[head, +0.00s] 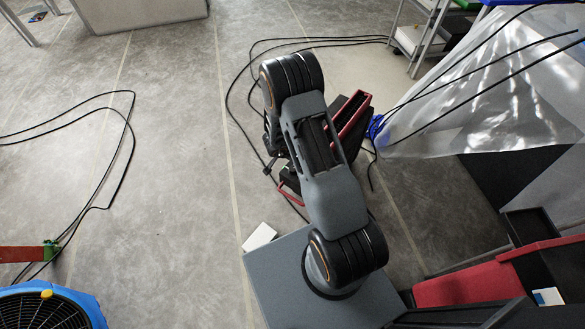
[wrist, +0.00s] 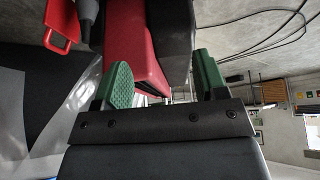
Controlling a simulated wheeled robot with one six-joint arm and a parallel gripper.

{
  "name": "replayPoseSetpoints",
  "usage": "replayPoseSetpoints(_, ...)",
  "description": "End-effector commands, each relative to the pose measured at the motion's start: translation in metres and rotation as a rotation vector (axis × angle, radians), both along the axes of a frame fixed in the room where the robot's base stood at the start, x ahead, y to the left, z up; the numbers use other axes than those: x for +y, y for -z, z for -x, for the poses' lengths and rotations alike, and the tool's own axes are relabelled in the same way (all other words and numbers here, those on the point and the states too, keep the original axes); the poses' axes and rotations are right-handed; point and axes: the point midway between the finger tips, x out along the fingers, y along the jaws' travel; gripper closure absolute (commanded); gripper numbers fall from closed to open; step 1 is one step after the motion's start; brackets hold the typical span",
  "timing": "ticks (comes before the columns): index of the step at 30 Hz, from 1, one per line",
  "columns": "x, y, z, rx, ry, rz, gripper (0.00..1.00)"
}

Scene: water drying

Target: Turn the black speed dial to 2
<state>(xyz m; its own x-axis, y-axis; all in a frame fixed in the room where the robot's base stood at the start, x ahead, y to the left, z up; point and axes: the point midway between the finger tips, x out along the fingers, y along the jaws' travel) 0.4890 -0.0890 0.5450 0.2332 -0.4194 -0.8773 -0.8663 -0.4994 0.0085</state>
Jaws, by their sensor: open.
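My gripper (wrist: 163,80) shows in the wrist view, with its two green-padded fingers spread apart and nothing held between them. In the head view my arm hides the gripper's fingertips. A blue round fan (head: 88,305) with a dark grille stands at the bottom left of the head view, cut off by the frame edge. A small yellow part (head: 47,293) sits on its upper rim. I cannot make out the black speed dial in either view. My gripper is well away from the fan.
Black cables (head: 128,150) loop over the grey floor. Translucent plastic sheeting (head: 490,100) hangs at the right, near a cart (head: 420,40). The floor between arm and fan is mostly clear.

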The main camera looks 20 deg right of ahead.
Motion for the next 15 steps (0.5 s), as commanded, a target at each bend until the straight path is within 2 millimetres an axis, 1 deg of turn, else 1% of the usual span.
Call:
replayPoseSetpoints(1, 0.005, 0.003, 0.006, 0.018, -0.065, -0.015, 0.34)
replayPoseSetpoints(3, 0.012, 0.008, 0.012, 0.039, -0.14, -0.037, 0.34)
replayPoseSetpoints(6, 0.02, 0.013, 0.017, 0.059, -0.21, -0.063, 0.34)
replayPoseSetpoints(8, 0.022, 0.017, 0.017, 0.062, -0.231, -0.076, 0.34)
replayPoseSetpoints(11, 0.023, 0.028, 0.014, 0.061, -0.236, -0.093, 0.34)
replayPoseSetpoints(15, 0.017, 0.051, 0.009, 0.06, -0.23, -0.093, 0.34)
